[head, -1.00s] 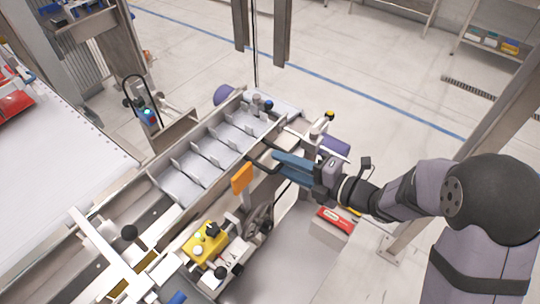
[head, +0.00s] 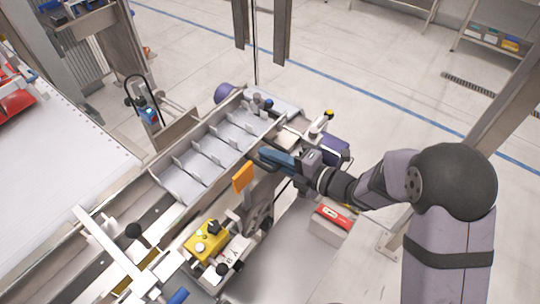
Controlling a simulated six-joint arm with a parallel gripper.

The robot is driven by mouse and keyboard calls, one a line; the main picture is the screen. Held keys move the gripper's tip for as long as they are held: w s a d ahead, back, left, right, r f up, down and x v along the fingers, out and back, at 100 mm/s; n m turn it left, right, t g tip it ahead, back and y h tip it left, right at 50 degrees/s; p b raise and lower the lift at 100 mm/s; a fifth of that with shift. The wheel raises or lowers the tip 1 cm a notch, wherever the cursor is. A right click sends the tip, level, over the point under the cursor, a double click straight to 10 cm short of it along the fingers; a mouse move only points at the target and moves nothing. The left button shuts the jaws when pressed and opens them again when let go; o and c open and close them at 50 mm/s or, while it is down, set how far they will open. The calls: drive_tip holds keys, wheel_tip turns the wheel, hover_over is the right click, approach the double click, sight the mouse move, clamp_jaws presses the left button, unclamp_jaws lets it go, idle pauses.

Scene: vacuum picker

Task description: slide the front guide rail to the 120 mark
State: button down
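The front guide rail appears to be the long metal strip (head: 222,177) along the near side of a conveyor with grey divided pockets (head: 205,150). The scale and its 120 mark cannot be made out. My gripper (head: 261,154), with blue fingers and dark tips, comes in from the right at the conveyor's near side, towards its far end. The fingers overlap in this view, so their gap is hidden. I cannot tell whether the tips touch the rail or hold anything.
An orange plate (head: 243,176) stands just left of my gripper, beside the rail. A yellow control box (head: 206,241) with knobs sits nearer. A red-topped box (head: 333,217) is below my arm. A dark purple cylinder (head: 334,150) lies behind my gripper. Open floor extends beyond.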

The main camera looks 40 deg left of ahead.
sight(256, 149)
drive_tip(key=b+x, duration=0.1)
drive_tip(key=x, duration=0.1)
drive_tip(key=b+x, duration=0.1)
drive_tip(key=shift+a+r, duration=0.15)
drive_tip(key=shift+a, duration=0.3)
drive_tip(key=shift+a+r, duration=0.1)
drive_tip(key=shift+a, duration=0.15)
drive_tip(key=shift+r, duration=0.15)
drive_tip(key=c, duration=1.8)
unclamp_jaws()
drive_tip(key=shift+c, duration=0.2)
drive_tip(key=shift+d, duration=0.6)
drive_tip(key=shift+r+p+v, duration=0.2)
drive_tip(key=shift+p+v, duration=0.1)
drive_tip(key=shift+v, duration=3.1)
